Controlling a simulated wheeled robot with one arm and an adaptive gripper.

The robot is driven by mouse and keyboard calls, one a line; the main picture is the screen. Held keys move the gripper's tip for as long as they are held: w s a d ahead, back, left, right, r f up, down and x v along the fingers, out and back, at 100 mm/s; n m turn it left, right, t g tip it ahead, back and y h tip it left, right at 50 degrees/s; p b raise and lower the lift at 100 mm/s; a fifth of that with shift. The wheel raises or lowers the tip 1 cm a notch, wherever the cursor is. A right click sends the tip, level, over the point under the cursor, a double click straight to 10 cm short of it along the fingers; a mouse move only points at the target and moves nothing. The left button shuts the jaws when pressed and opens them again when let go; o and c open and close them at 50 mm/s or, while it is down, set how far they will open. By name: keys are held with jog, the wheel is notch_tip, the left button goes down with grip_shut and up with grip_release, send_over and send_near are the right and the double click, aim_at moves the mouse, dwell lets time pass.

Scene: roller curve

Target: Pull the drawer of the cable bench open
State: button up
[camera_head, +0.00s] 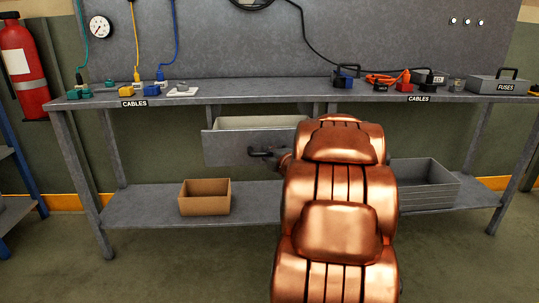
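The cable bench (220,93) is a grey metal bench with labels reading CABLES on its front edge. Its drawer (228,149) hangs under the top left of centre and stands pulled out, with its light inside showing. A dark handle (262,152) is on the right part of the drawer front. My copper-coloured arm reaches up the middle of the view and covers the drawer's right end. My gripper (282,160) is at the handle's right end, mostly hidden behind my arm. I cannot tell whether its fingers are closed on the handle.
An open cardboard box (204,197) and a grey metal bin (425,188) are on the lower shelf. Plugs, cables and a FUSES box (498,85) lie on the top. A fire extinguisher (24,68) hangs at the left. The floor in front of the bench is clear on both sides.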

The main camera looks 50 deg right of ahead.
jog(key=shift+o, duration=1.4)
jog(key=shift+r, duration=0.1)
jog(key=shift+s, duration=0.1)
jog(key=v, duration=1.1)
jog(key=shift+s, duration=0.4)
jog(key=shift+a+r, duration=0.1)
jog(key=shift+r, duration=0.1)
